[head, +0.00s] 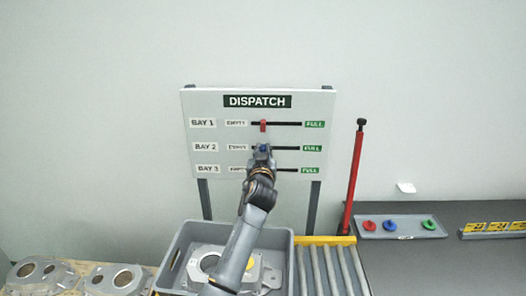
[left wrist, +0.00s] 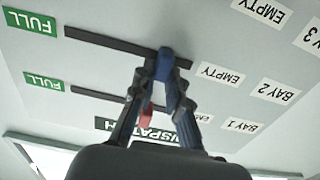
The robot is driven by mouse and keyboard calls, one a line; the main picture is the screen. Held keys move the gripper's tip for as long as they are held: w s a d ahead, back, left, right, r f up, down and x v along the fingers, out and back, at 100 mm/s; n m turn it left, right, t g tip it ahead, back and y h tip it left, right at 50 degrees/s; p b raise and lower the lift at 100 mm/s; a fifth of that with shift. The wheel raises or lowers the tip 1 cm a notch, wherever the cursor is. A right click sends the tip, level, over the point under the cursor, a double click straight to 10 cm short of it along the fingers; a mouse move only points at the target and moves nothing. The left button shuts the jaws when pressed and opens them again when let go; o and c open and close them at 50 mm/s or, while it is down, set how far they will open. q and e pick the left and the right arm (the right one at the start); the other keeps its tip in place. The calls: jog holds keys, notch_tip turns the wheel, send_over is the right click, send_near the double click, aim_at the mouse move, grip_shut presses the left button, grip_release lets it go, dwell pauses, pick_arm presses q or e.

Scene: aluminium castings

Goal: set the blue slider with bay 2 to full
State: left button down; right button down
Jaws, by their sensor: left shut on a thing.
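The dispatch board (head: 215,106) stands upright with rows for bays 1, 2 and 3, each with a dark slot between EMPTY and a green FULL label. The blue slider (left wrist: 164,64) is in the bay 2 slot, near its EMPTY end. My left gripper (left wrist: 160,78) is shut on the blue slider, and in the head view the gripper (head: 262,152) covers most of it. The bay 2 FULL label (head: 312,148) is at the right end of the slot. It also shows in the left wrist view (left wrist: 30,23), where the board appears upside down. My right gripper is not in view.
A red slider (head: 263,126) sits near the EMPTY end of bay 1, just above my gripper. Below are a grey crate (head: 180,242) with a casting, a roller conveyor (head: 325,268) and a red post (head: 354,180). The board right of my gripper is clear.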

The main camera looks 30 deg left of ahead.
pick_arm(q)
jog(key=shift+w+d+f, duration=0.1)
jog(key=shift+d+f, duration=0.05)
jog(key=w+d+b, duration=0.1)
jog(key=d+b, duration=0.1)
jog(key=w+d+b, duration=0.1)
jog(key=d+b, duration=0.1)
jog(key=w+d+b, duration=0.1)
jog(key=b, duration=0.1)
jog(key=shift+w+d+f, duration=0.1)
jog(key=shift+w+d, duration=0.15)
jog(key=shift+d, duration=0.3)
jog(key=shift+r, duration=0.2)
